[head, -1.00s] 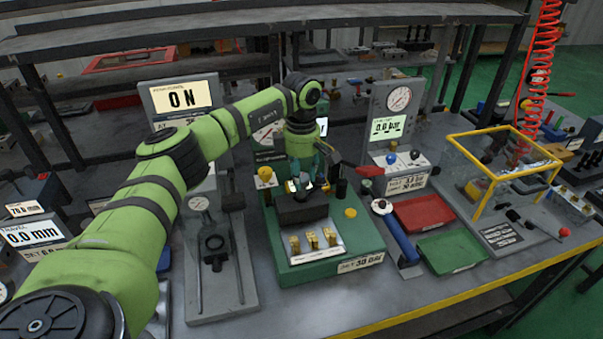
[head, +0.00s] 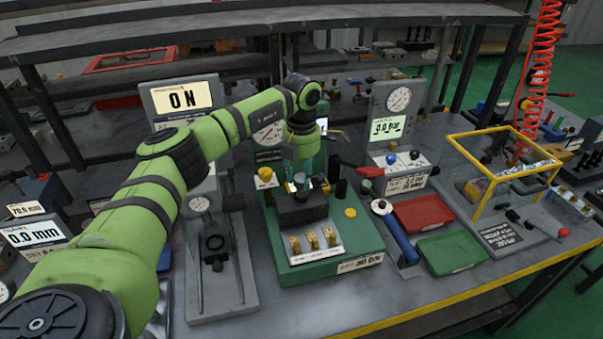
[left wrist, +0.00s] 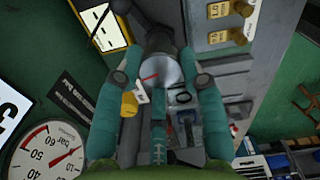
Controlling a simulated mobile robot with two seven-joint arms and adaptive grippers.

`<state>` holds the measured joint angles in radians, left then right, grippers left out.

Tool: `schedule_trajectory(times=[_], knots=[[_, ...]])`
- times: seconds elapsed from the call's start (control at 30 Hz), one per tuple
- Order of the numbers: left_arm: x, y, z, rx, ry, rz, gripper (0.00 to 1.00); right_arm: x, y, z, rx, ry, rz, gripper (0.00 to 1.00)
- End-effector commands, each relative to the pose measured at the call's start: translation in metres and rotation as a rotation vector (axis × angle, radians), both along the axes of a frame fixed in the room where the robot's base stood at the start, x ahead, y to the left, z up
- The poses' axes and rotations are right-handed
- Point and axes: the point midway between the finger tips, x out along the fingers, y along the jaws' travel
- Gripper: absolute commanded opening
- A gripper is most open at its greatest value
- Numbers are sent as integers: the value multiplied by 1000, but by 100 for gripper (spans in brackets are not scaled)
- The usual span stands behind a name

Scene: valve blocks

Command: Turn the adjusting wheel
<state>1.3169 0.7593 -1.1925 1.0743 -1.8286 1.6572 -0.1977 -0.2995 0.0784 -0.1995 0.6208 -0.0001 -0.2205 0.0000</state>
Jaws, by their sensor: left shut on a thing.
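The green test station (head: 335,265) stands mid-table with a dark block (head: 300,208) on it. My left gripper (head: 303,182) points down over this block, its teal fingers close together. In the left wrist view, the fingers (left wrist: 165,85) are shut on either side of a round silver wheel top (left wrist: 160,72) with a red line across it. In the head view the gripper mostly hides the wheel. The station's dial gauge (head: 268,133) is partly covered by my arm; its red needle also shows in the left wrist view (left wrist: 48,150). My right gripper is out of view.
Several brass fittings (head: 312,241) sit at the station's front. A yellow knob (head: 265,176) and dark posts stand close to the gripper. A red tray (head: 422,210), green tray (head: 452,249) and blue-handled tool (head: 402,238) lie to the right. A grey fixture (head: 215,255) stands left.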

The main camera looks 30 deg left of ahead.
Motion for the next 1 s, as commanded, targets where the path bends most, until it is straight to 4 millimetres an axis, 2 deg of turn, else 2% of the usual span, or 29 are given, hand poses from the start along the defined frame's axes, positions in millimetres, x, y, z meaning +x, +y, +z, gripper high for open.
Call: schedule_trajectory(times=[0.23, 0.7, 0.73, 0.77, 0.8, 1.0], knots=[[0, 0, -1, 0, 1, 63, 7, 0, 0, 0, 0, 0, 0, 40], [0, -1, -1, 0, 1, 74, 7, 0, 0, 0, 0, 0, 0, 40], [0, -1, -1, 0, 1, 74, 48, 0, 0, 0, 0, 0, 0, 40], [0, -1, -1, 0, 1, 74, 60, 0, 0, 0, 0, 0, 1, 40], [0, -1, -1, 0, 1, 74, 64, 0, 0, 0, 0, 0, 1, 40], [0, 0, 0, 0, 1, 74, 64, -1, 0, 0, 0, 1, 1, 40]])
